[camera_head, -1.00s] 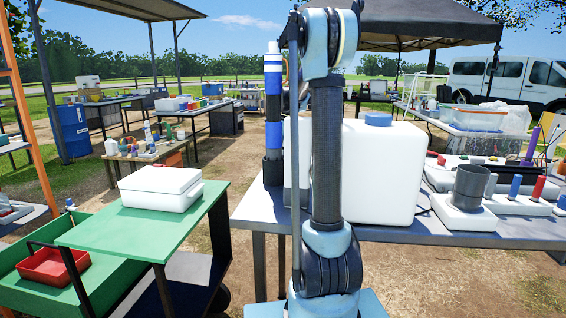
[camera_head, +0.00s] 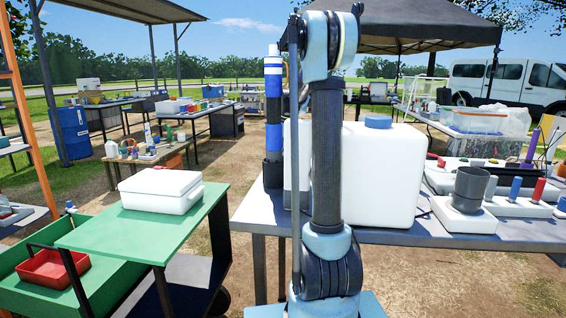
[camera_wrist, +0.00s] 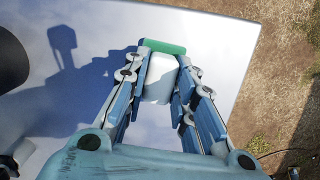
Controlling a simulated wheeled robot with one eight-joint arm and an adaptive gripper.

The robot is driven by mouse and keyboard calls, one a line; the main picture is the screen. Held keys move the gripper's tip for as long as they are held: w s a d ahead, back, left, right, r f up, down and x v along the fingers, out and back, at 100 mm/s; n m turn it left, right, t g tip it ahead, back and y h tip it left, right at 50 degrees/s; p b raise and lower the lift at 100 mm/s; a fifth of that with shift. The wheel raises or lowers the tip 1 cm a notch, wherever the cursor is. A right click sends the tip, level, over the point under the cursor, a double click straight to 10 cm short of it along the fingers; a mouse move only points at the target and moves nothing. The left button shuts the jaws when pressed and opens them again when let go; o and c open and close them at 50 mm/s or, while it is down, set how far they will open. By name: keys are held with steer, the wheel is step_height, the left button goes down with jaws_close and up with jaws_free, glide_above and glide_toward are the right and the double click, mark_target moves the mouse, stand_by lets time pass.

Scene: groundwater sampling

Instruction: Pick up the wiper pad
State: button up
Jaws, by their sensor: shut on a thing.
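The wiper pad (camera_wrist: 159,80), a pale block with a green strip at its far edge, is between the fingers of my gripper (camera_wrist: 163,75) in the wrist view. My gripper is shut on it, with one finger against each side. A shadow of the gripper lies on the pale tabletop (camera_wrist: 205,30) to the left, apart from the fingers. I cannot tell how high the pad is. In the head view neither the gripper nor the pad can be made out.
The grey table (camera_head: 480,234) holds a large white container (camera_head: 385,175) with a blue cap, a grey cup (camera_head: 471,188) and several coloured bottles. A green cart (camera_head: 135,228) with a white box (camera_head: 160,188) stands left. Bare ground lies past the table's edge.

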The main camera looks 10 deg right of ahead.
step_height(320, 180, up, 10)
steer(key=shift+f, duration=0.1)
stand_by(0.4)
steer(key=shift+o, duration=1.1)
steer(key=shift+c, duration=1)
